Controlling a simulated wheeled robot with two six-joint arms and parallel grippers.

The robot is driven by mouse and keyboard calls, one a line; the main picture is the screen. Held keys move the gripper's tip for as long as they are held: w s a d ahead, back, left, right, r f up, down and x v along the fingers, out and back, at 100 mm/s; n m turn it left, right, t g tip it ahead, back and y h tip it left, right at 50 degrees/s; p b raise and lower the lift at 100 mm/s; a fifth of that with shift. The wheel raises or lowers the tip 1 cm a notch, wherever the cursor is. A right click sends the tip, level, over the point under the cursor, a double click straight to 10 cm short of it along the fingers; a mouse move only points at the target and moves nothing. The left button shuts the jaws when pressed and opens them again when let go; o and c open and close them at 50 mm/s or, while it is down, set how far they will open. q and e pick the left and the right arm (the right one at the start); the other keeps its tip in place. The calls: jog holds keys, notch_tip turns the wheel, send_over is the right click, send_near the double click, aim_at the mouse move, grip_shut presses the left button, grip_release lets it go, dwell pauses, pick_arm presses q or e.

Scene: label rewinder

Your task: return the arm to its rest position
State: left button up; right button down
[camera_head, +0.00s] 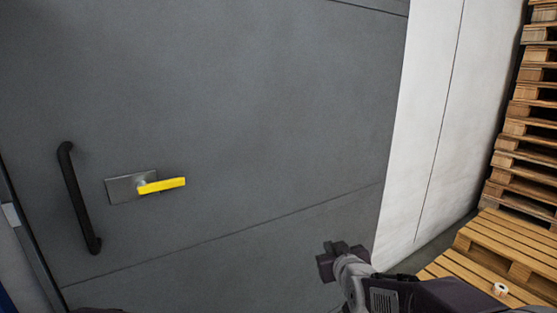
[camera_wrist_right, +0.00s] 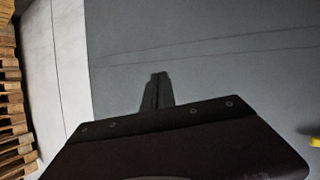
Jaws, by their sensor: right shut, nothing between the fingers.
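My right arm comes in from the lower right of the head view. Its gripper (camera_head: 338,257) is shut and empty, in front of the lower right part of a grey panel (camera_head: 270,110). In the right wrist view the shut fingers (camera_wrist_right: 157,92) point at the same grey surface. My left gripper is not in view; only a dark sliver shows at the bottom edge of the head view.
A yellow lever (camera_head: 162,185) on a metal plate and a black bar handle (camera_head: 77,198) are on the panel, left of the gripper. A white wall (camera_head: 435,110) stands right of the panel. Stacked wooden pallets (camera_head: 525,140) stand at the far right, with a small roll (camera_head: 500,289) on a low one.

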jog(key=s+d+f+m+g+h, duration=0.1)
jog(key=s+d+f+m+g, duration=0.1)
jog(key=s+f+g, duration=0.7)
jog(key=s+d+f+m+g, duration=0.1)
jog(key=s+d+f+g, duration=0.2)
jog(key=s+f, duration=1.05)
jog(key=s+r+p, duration=0.1)
jog(key=r+p, duration=0.9)
jog(key=r, duration=0.2)
jog(key=s+r+p, duration=0.2)
jog(key=r+p, duration=0.9)
jog(key=r, duration=0.1)
jog(key=shift+s+a+r, duration=0.3)
jog(key=shift+r, duration=0.05)
